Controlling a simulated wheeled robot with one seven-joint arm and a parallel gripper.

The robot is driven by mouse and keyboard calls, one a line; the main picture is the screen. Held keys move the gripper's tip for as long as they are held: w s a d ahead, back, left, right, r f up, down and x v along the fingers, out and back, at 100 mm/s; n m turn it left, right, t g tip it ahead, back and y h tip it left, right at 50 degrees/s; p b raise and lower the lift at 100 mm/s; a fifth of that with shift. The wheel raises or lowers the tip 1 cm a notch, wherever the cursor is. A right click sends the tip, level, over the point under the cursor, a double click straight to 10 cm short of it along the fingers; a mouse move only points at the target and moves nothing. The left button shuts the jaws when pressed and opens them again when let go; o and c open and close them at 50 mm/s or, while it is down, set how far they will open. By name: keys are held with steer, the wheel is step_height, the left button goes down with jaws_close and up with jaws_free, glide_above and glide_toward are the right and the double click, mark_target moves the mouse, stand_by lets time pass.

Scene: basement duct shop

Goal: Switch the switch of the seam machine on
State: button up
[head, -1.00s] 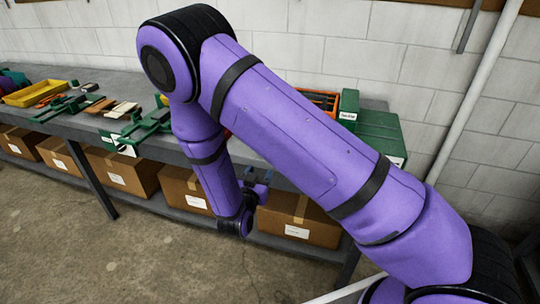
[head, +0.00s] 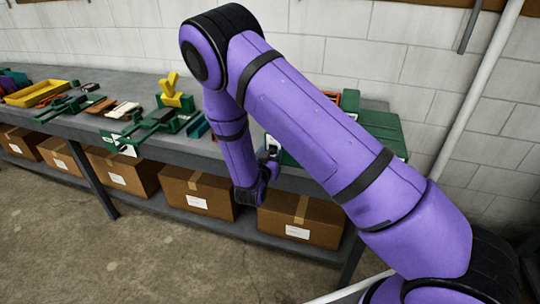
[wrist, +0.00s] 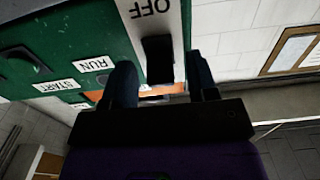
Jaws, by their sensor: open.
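The green seam machine (head: 382,128) stands at the right end of the bench, partly hidden behind my arm. Its green panel (wrist: 75,35) fills the upper left of the wrist view, with upside-down RUN and START labels. A black switch (wrist: 158,58) sits on a pale plate (wrist: 150,22) marked OFF, also upside down. My gripper (wrist: 163,76) is open, with one finger on each side of the switch in the picture. I cannot tell whether either finger touches it. In the head view my gripper (head: 270,158) is in front of the bench edge, near the machine; the switch is hidden there.
The grey bench (head: 180,152) runs along the block wall. Green clamp tools (head: 150,124), a yellow piece (head: 172,92) and a yellow tray (head: 35,93) lie to the left. Cardboard boxes (head: 195,192) fill the lower shelf. The floor in front is clear.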

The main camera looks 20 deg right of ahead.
steer(key=c, duration=0.9)
steer(key=shift+r+g+y, duration=0.25)
steer(key=shift+g+y, duration=0.15)
steer(key=shift+g, duration=0.2)
steer(key=o, duration=0.9)
steer(key=v, duration=1)
steer(key=shift+s+a, duration=0.2)
steer(key=shift+s, duration=0.15)
steer(key=shift+r, duration=0.1)
